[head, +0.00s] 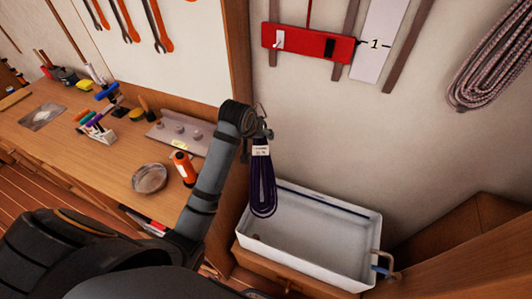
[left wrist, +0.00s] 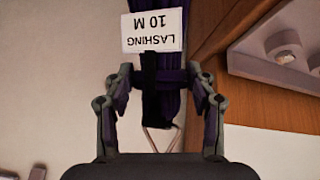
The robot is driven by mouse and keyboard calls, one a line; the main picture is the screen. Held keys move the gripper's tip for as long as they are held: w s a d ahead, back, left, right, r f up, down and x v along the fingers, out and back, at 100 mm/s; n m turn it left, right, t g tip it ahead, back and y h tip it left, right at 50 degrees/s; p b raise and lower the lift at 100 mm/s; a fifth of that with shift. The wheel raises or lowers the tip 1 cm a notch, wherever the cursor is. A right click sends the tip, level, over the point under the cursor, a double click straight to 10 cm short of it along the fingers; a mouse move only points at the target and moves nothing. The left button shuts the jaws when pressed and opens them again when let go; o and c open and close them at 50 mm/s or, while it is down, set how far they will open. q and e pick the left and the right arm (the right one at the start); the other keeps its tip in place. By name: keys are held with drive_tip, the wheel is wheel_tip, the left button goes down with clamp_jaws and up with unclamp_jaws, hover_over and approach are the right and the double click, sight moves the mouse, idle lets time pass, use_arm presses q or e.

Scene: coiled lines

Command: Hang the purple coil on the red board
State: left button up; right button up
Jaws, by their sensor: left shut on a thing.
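The purple coil (head: 262,190) hangs below my left gripper (head: 262,132) in the head view, above the white tub. A white tag is on its upper part. In the left wrist view the coil (left wrist: 176,58) lies between the fingers of the gripper (left wrist: 160,82), with the tag reading "LASHING 10 M" and a thin pale loop behind it. The left gripper is shut on the coil. The red board (head: 308,44) is on the wall, up and right of the gripper, with a white hook and a dark patch on its face. My right gripper is not in view.
A white tub (head: 365,245) stands below the coil. A workbench (head: 110,170) on the left holds an orange bottle (head: 184,167), a round dish (head: 149,178) and a tool rack. A grey rope coil (head: 490,70) hangs at right. The wall below the red board is clear.

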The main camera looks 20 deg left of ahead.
use_arm(q)
wheel_tip(320, 180, up, 18)
drive_tip(key=s+m+t+h+p, duration=0.1)
drive_tip(key=m+t+h+p, duration=0.2)
drive_tip(key=m+p, duration=0.2)
drive_tip(key=shift+d+m+p, duration=0.3)
drive_tip(key=shift+p, duration=0.95)
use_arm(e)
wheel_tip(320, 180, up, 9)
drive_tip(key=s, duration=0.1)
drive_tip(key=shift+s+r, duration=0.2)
use_arm(q)
drive_tip(key=w+f+b, duration=0.2)
drive_tip(key=w+b, duration=0.1)
drive_tip(key=w, duration=0.6)
drive_tip(key=shift+w, duration=0.15)
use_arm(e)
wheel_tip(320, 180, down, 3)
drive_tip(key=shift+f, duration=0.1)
use_arm(q)
drive_tip(key=shift+a, duration=0.1)
